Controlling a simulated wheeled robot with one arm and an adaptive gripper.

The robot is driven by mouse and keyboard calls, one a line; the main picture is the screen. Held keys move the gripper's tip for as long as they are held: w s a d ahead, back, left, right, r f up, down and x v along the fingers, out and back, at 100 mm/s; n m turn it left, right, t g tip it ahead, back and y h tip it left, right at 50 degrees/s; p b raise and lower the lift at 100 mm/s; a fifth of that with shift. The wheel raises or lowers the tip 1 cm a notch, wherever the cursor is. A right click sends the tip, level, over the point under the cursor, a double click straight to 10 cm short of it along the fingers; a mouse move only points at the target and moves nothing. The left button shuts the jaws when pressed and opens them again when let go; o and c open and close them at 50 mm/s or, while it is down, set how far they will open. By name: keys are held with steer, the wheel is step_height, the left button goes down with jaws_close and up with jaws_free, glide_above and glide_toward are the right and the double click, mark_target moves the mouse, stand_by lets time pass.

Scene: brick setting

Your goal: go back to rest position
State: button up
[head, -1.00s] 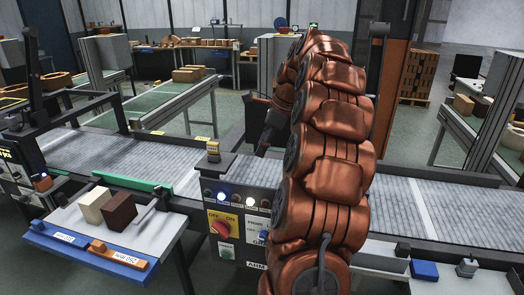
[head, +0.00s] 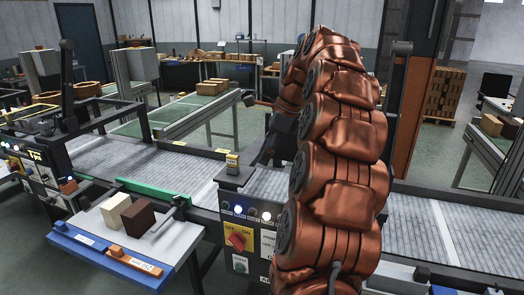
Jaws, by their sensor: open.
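My copper-coloured arm rises through the middle right of the head view and bends away from me at its top. My dark gripper (head: 268,146) shows small beyond the arm, left of its upper links, over the far side of the conveyor (head: 140,170). Its jaws are open, and I see nothing held in it. The fingers are partly hidden and hard to make out. A cream block (head: 112,213) and a dark brown block (head: 140,218) stand side by side on the side table (head: 185,232), well apart from the gripper.
A control box (head: 238,238) with a red switch and lit buttons stands just left of my arm. A black frame (head: 95,112) spans the conveyor at left. A blue strip (head: 75,238) edges the side table. Stacked boxes (head: 446,95) stand at the back right.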

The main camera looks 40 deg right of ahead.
steer(key=s+a+f+n+g, duration=0.25)
steer(key=a+n, duration=0.35)
steer(key=a, duration=0.5)
steer(key=s+a+f+n+g, duration=0.1)
steer(key=s+a+f+n, duration=0.15)
steer(key=a+n, duration=0.7)
steer(key=s+a+f+n+g+h, duration=0.1)
steer(key=s+a+f+n, duration=0.5)
steer(key=s, duration=0.4)
steer(key=s+a+f+n+h, duration=0.2)
steer(key=s+a+f+n, duration=0.3)
steer(key=s, duration=0.5)
steer(key=shift+a+f+n+g, duration=0.35)
steer(key=shift+f+n, duration=0.2)
steer(key=shift+f, duration=0.1)
steer(key=shift+c, duration=0.3)
